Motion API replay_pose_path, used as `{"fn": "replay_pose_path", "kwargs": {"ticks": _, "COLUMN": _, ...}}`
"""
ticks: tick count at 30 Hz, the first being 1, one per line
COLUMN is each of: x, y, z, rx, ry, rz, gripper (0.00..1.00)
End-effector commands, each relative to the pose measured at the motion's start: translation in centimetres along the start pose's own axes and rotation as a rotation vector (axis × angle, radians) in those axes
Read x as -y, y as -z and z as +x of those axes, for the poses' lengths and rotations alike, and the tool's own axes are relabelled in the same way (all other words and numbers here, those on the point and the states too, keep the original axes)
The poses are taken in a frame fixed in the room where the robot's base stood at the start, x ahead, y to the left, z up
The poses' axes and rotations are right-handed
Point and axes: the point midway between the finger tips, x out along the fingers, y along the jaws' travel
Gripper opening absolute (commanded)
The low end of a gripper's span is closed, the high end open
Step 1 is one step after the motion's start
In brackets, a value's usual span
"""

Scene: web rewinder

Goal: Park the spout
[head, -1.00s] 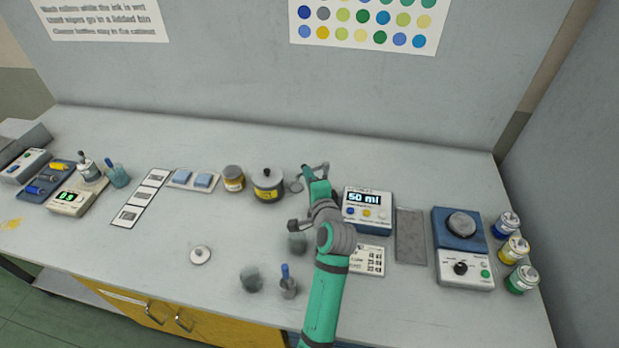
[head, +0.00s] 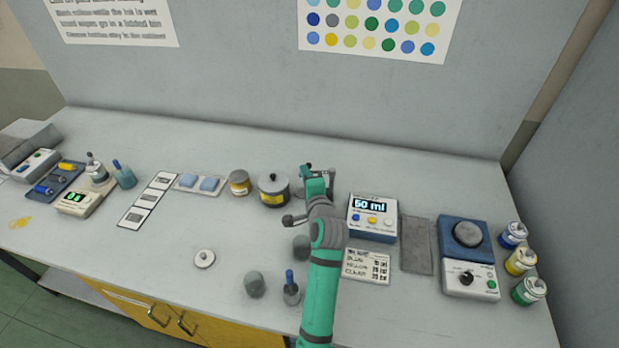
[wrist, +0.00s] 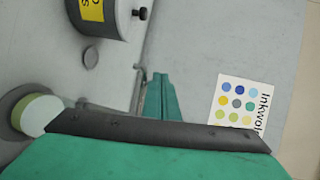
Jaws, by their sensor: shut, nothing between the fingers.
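My gripper (head: 317,172) is shut and empty, low over the bench between the lidded pot and the dispenser. Its green fingers also show in the wrist view (wrist: 161,98). A thin grey bar (wrist: 138,92) runs close beside the fingers in the wrist view; it looks like the spout, but I cannot tell whether they touch. The dispenser (head: 372,218), with a lit display reading about 50 ml, stands right of my gripper. The steel pot (head: 273,190) with a yellow label stands to the left. It shows at the top of the wrist view (wrist: 98,14). My arm partly hides the spout area.
A jar (head: 239,183) stands left of the pot. A printed card (head: 366,266) and a grey mat (head: 416,245) lie near the dispenser. A dark cup (head: 302,247) stands beside my arm. A small round lid (head: 204,259) lies on the open front bench.

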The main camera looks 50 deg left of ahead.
Motion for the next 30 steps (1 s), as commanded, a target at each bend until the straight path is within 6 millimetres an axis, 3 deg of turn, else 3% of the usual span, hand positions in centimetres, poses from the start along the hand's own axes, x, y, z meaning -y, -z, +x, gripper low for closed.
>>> {"fn": "replay_pose_path", "kwargs": {"ticks": 12, "x": 0.4, "y": -0.2, "z": 1.9, "rx": -0.001, "ry": 0.0, "rz": 0.0, "gripper": 0.0}}
{"fn": "replay_pose_path", "kwargs": {"ticks": 30, "x": 0.4, "y": -0.3, "z": 2.2, "rx": 0.0, "ry": 0.0, "rz": 0.0, "gripper": 0.0}}
